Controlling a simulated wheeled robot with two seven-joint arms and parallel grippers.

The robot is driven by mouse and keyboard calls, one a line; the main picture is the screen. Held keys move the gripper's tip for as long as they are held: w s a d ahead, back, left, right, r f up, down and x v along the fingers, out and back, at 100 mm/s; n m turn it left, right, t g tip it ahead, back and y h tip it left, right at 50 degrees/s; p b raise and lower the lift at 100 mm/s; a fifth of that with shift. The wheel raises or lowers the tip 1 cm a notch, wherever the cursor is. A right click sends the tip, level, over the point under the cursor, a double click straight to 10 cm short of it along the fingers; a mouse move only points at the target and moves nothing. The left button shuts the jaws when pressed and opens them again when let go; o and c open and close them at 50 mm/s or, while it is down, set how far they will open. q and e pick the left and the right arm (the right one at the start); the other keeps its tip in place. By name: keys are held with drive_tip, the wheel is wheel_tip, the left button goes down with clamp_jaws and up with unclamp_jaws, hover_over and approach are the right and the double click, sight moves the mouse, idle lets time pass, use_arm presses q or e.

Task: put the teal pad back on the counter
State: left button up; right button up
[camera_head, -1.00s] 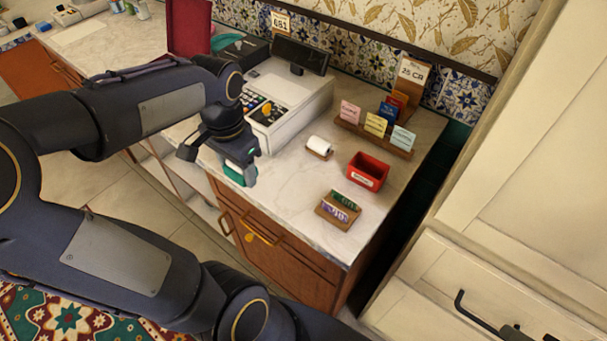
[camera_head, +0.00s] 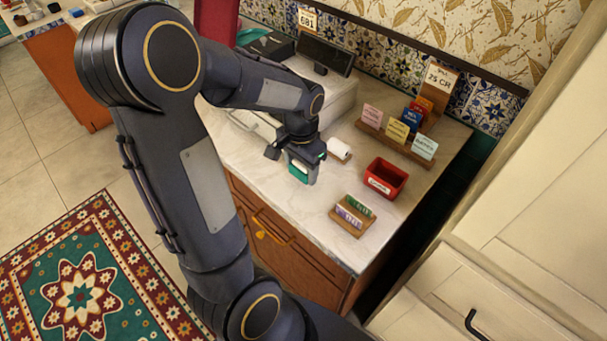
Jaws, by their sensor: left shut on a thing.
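The teal pad (camera_head: 299,172) is a small block with a teal face. My left gripper (camera_head: 303,170) is shut on it and holds it over the marble counter (camera_head: 301,223), left of the paper roll. The gripper covers part of the pad. I cannot tell whether the pad touches the counter. My right gripper is not in view.
A white paper roll (camera_head: 339,149), a red bin (camera_head: 385,179) and a wooden holder with stamps (camera_head: 352,214) stand to the right. A card rack (camera_head: 398,141) and cash register (camera_head: 321,92) are behind. Counter in front of the gripper is clear.

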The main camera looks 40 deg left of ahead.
sight(303, 177)
use_arm(q)
drive_tip(key=shift+w+d+f, duration=0.1)
drive_tip(key=shift+w+f, duration=0.15)
drive_tip(key=shift+f, duration=1.6)
drive_tip(key=shift+f, duration=0.15)
drive_tip(key=o, duration=1)
